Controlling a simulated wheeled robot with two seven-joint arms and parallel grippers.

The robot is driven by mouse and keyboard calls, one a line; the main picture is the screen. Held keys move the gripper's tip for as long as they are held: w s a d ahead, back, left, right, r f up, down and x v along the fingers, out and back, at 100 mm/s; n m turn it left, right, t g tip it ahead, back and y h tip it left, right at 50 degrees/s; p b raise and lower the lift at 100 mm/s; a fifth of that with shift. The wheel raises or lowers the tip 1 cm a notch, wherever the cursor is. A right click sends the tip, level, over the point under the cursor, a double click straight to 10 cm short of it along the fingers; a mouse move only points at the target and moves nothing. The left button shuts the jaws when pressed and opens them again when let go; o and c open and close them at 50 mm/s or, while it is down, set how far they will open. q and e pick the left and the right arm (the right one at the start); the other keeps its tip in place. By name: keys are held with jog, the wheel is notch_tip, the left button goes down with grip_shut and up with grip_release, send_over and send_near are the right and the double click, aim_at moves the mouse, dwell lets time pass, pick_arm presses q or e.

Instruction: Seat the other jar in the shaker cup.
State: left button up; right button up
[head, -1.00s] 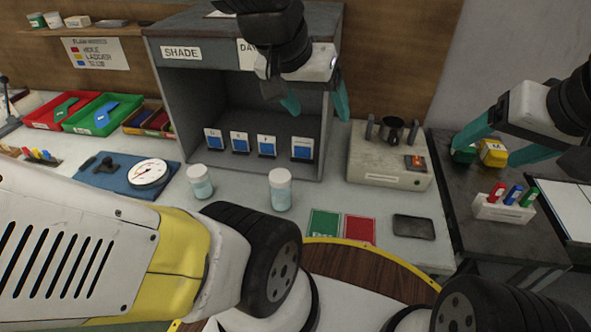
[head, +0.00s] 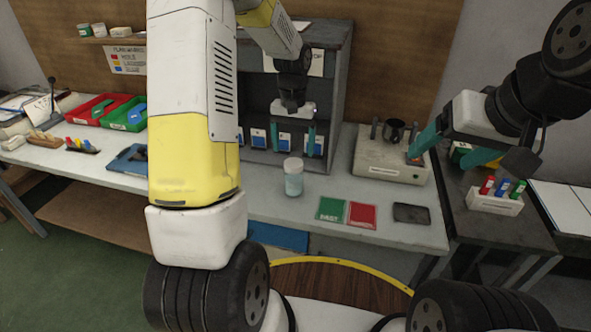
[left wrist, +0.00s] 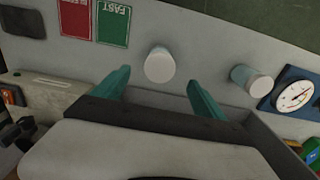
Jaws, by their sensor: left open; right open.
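A white-capped jar with pale blue contents (head: 293,182) stands upright on the bench in the head view. It also shows in the left wrist view (left wrist: 159,66), ahead of and between the open fingers. My left gripper (head: 296,150) is open and empty, behind and above this jar, in front of the booth. A second similar jar (left wrist: 250,78) shows in the left wrist view; my left arm hides it in the head view. The dark shaker cup (head: 394,130) sits on the beige shaker machine (head: 375,168). My right gripper (head: 442,160) is open at the machine's right side.
A green card (head: 331,209), a red card (head: 362,214) and a dark flat device (head: 411,213) lie right of the jar. The grey booth (head: 346,90) stands behind. A marker rack (head: 494,204) stands on the right side table. A round dial (left wrist: 294,95) lies beyond the second jar.

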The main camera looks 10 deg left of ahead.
aim_at(294, 163)
pick_arm(q)
notch_tip(294, 163, down, 8)
jog(key=shift+s, duration=0.1)
dwell(0.4)
jog(key=shift+c, duration=0.4)
grip_shut()
